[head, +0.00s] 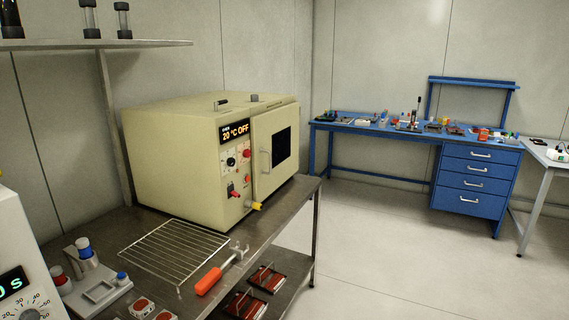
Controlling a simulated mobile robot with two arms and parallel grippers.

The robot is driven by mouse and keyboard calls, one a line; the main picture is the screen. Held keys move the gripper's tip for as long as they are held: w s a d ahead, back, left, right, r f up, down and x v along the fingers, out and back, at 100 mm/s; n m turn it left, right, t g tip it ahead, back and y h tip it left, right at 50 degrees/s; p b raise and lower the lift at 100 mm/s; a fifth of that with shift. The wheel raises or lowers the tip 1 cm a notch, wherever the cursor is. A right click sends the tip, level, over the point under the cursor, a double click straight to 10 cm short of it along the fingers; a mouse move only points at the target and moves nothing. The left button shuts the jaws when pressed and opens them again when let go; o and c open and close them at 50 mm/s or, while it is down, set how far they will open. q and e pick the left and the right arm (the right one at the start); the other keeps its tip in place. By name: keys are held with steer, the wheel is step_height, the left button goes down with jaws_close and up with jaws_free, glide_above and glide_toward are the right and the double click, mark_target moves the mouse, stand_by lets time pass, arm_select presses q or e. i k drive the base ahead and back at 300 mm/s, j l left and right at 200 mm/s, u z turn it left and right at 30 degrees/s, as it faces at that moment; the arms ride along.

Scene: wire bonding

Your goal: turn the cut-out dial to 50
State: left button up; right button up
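A cream oven (175,150) stands on the steel bench, its display (236,131) reading 20 °C OFF. Its front panel carries a black dial (231,162) on a white scale, a red knob (246,153) to the right of it, and a red switch (232,190) lower down. The panel's labels and scale numbers are too small to read, so I cannot tell which knob is the cut-out dial or where it points. The oven door (275,150) looks closed. Neither of my grippers is in view.
A wire rack (175,248) and an orange-handled tool (209,281) lie on the steel bench (275,228) before the oven. A white timer (15,255) with a numbered dial is at the left edge. A blue workbench (345,126) stands behind; the floor (400,260) at right is clear.

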mark_target(247, 153)
steer(key=i+l+u, duration=0.7)
steer(key=i+j, duration=0.05)
steer(key=i, duration=0.05)
